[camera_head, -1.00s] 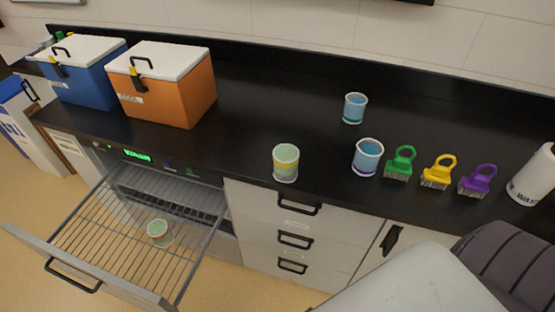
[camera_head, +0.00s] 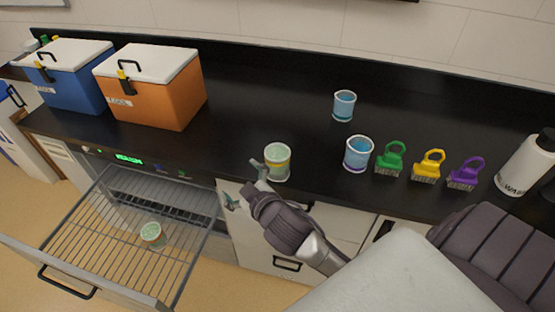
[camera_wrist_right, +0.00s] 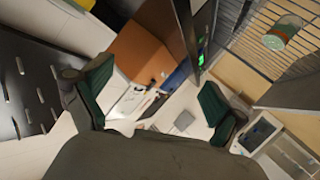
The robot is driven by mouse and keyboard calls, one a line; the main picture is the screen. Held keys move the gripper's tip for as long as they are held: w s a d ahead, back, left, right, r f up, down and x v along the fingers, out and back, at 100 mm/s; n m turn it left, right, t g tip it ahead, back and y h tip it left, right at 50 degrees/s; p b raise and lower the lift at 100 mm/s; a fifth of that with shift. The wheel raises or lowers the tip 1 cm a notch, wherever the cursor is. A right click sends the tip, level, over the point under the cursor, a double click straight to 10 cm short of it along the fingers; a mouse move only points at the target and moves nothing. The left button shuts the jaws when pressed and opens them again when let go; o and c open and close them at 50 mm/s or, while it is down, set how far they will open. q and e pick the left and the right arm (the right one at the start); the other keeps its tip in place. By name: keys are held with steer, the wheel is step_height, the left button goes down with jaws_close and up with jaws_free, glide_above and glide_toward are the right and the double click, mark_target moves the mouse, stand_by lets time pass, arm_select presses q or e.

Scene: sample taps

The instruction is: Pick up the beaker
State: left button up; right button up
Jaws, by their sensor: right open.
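A beaker with green contents and a yellow band (camera_head: 277,162) stands upright at the front edge of the black counter. Another beaker with green contents (camera_head: 152,235) is on the wire rack of the pulled-out drawer; it also shows in the right wrist view (camera_wrist_right: 282,32). Two beakers with blue contents stand further right, one at the back (camera_head: 344,105) and one nearer (camera_head: 357,153). My right gripper (camera_head: 245,183) is open and empty, at the counter's front edge. One finger is just left of the yellow-banded beaker; I cannot tell if they touch. My left gripper is not in view.
A green brush (camera_head: 389,160), a yellow brush (camera_head: 428,167) and a purple brush (camera_head: 465,174) stand right of the beakers. A white bottle (camera_head: 527,165) is far right. An orange cooler (camera_head: 152,90) and a blue cooler (camera_head: 72,80) are left. The open wire drawer (camera_head: 100,230) juts out below.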

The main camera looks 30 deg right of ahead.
steer(key=w+a+r+n+t+y, duration=0.3)
steer(key=r, duration=0.3)
steer(key=w+a+r+n+t+y, duration=0.2)
steer(key=a+r+n+y, duration=0.1)
steer(key=r, duration=0.4)
steer(key=s+a+r+n+g+y, duration=0.1)
steer(key=a+r+n+g+y, duration=0.5)
steer(key=a+n+y, duration=0.5)
steer(key=n+g+h, duration=1.3)
steer(key=h, duration=0.4)
glide_above(277, 151)
step_height(277, 151, down, 8)
step_height(277, 151, down, 7)
steer(key=shift+f+p, duration=0.1)
steer(key=shift+p, duration=0.9)
steer(key=shift+s+f, duration=0.1)
steer(key=shift+f, duration=0.45)
steer(key=shift+f+p, duration=0.35)
steer(key=shift+p, duration=0.05)
step_height(277, 151, down, 4)
steer(key=shift+r+p, duration=0.2)
steer(key=shift+p, duration=0.7)
steer(key=shift+f, duration=0.5)
steer(key=c, duration=1.1)
